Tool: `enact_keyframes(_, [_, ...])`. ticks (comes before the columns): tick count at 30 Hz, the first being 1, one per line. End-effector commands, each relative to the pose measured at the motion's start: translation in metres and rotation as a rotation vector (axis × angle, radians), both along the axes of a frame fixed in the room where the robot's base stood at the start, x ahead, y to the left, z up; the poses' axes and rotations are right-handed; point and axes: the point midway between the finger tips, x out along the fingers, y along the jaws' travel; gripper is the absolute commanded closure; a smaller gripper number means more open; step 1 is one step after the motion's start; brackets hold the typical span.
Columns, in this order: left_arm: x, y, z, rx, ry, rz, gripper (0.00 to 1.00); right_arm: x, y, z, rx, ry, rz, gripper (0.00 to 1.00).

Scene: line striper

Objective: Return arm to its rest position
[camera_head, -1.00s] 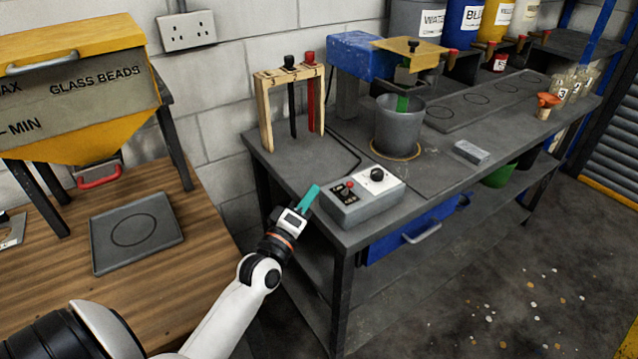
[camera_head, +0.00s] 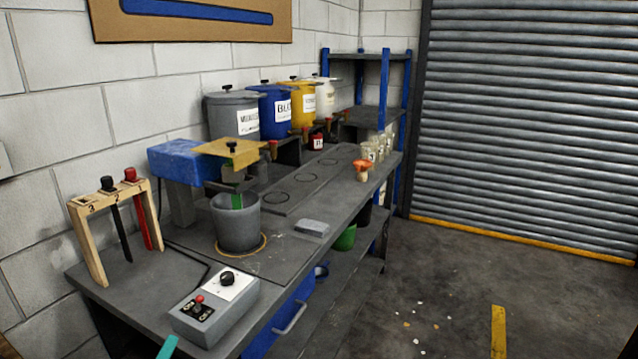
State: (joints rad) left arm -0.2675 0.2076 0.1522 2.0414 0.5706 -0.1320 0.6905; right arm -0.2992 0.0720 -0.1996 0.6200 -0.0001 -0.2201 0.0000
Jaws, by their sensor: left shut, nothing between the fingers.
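Only the teal fingertip of my left gripper (camera_head: 168,347) shows, at the bottom edge of the head view; the rest of that arm is out of the picture. The tip is shut with nothing in it, and it sits just in front of the grey control box (camera_head: 216,309). The box has a black knob and a red toggle switch on top. I cannot tell the exact gap between tip and box. My right gripper is out of view.
The dark bench (camera_head: 145,300) carries a grey pot (camera_head: 236,228) under a blue mixer (camera_head: 184,165), and a wooden rack (camera_head: 90,242) with black and red tools. Labelled drums (camera_head: 236,117) stand along the wall. A roller shutter (camera_head: 530,130) and open floor lie right.

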Motion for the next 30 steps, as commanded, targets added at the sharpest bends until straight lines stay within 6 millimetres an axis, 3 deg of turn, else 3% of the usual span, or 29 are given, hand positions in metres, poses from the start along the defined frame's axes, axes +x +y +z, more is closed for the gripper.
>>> enact_keyframes(4, [-0.029,-0.054,-0.050,0.262,0.287,-0.142,1.00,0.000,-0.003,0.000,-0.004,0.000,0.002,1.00])
enact_keyframes(9, [-0.090,-0.094,-0.102,0.588,0.621,-0.328,1.00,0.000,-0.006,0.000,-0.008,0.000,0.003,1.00])
enact_keyframes(15, [-0.153,-0.107,-0.130,0.824,0.875,-0.489,1.00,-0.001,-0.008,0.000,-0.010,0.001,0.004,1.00])
enact_keyframes(26, [-0.240,-0.107,-0.139,1.048,1.179,-0.710,1.00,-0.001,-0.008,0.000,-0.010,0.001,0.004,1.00])
enact_keyframes(30, [-0.231,-0.108,-0.175,1.046,1.194,-0.720,1.00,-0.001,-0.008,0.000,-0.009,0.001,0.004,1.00])
